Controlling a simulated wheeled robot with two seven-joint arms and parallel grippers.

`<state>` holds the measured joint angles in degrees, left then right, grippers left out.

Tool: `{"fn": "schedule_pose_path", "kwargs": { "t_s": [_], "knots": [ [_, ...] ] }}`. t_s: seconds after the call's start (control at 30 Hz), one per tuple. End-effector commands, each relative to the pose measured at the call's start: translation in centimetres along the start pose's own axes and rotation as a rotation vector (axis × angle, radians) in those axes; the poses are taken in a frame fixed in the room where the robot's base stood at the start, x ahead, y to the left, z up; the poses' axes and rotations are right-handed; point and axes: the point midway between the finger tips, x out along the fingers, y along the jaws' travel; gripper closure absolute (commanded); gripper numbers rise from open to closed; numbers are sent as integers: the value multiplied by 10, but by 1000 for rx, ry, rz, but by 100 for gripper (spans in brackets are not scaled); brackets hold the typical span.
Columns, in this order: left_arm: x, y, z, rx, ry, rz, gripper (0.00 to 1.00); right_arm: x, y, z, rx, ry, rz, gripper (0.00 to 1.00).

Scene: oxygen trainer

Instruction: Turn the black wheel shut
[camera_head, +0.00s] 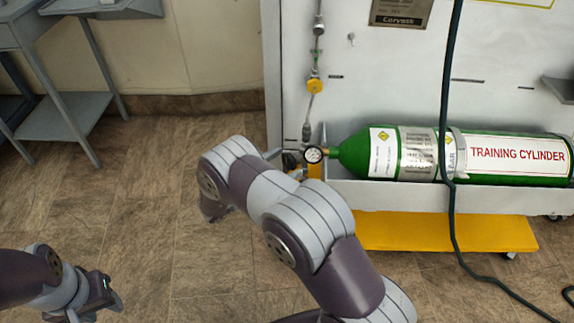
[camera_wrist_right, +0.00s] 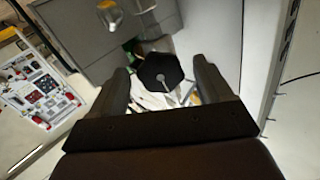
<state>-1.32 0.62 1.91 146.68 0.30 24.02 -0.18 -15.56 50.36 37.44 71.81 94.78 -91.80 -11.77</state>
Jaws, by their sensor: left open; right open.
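The black wheel (camera_wrist_right: 160,72) shows in the right wrist view as a dark faceted knob with a pale centre. My right gripper (camera_wrist_right: 163,84) is open, with one finger to each side of the wheel. I cannot tell whether either finger touches it. In the head view my right forearm hides most of that gripper, and the wheel is not clearly seen there. The green training cylinder (camera_head: 355,153) lies on its side with a round gauge (camera_head: 314,154) at its valve end. My left gripper (camera_head: 104,292) is open and empty, low at the left, far from the cylinder.
The cylinder rests in a white trolley (camera_head: 400,196) with a yellow base (camera_head: 440,232). A dark hose (camera_head: 447,110) hangs across the cylinder. A grey stand (camera_head: 60,95) is at the upper left. The floor (camera_head: 120,190) at the left is clear.

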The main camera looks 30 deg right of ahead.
Motion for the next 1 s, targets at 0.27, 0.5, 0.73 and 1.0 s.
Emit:
{"fn": "schedule_pose_path", "kwargs": {
  "t_s": [0.27, 0.5, 0.73, 1.0],
  "knots": [
    [4, 0, 0, 0, 0, 0, 57, 16, 0, 0, 1, -1, -1, 21],
    [4, 0, 0, 0, 0, 0, 57, 15, 0, 0, 2, -1, -1, 54],
    [2, 0, 0, 0, 0, 0, 57, 15, -1, -1, 58, -1, -1, 76],
    [2, 0, 0, 0, 0, 0, 57, 15, 0, 0, 128, -2, -1, 76]
  ]
}}
